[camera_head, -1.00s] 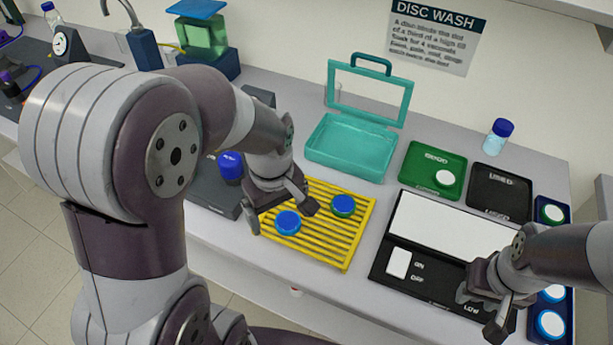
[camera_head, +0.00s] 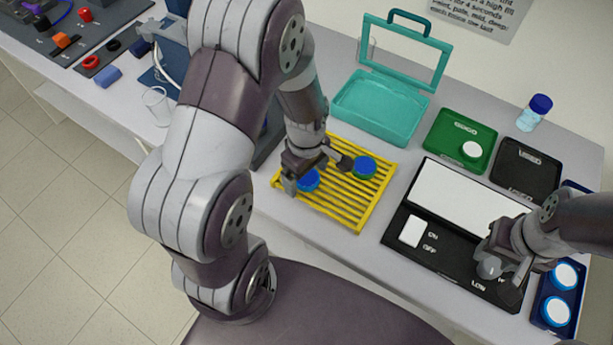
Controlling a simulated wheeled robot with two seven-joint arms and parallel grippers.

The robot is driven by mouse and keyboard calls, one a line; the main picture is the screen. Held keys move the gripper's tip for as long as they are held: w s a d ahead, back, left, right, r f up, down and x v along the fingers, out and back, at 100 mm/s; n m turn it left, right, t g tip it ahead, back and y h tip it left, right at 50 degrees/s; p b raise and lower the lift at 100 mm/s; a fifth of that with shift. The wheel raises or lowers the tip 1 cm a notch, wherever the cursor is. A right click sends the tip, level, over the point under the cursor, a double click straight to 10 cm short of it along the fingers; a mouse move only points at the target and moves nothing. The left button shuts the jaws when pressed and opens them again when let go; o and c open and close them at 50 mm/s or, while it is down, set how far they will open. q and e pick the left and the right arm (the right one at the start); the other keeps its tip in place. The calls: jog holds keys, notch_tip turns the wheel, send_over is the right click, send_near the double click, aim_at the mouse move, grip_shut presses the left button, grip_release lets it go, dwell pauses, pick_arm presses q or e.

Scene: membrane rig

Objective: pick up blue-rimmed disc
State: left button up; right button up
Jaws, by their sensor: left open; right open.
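Two white-topped discs with blue rims, an upper disc (camera_head: 564,276) and a lower disc (camera_head: 556,311), lie in the dark blue tray (camera_head: 541,329) at the right. On the yellow slatted rack (camera_head: 352,222) lie a blue-topped disc (camera_head: 308,181) and another blue-topped disc with a green side (camera_head: 365,167). My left gripper (camera_head: 317,176) is open above the rack, its fingers around or just over the left blue disc; contact cannot be told. My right gripper (camera_head: 501,281) is open and empty over the black panel's right part, left of the blue tray.
The black panel (camera_head: 398,240) has a white screen and an ON/OFF switch. A green tray (camera_head: 438,145) holds a white disc. A black tray (camera_head: 526,171), a blue-capped bottle (camera_head: 532,113) and an open teal case (camera_head: 372,118) stand behind. A clear glass (camera_head: 157,106) stands at left.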

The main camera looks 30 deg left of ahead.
pick_arm(q)
jog(key=shift+w, duration=0.2)
jog(key=c, duration=1.1)
jog(key=shift+s, duration=0.1)
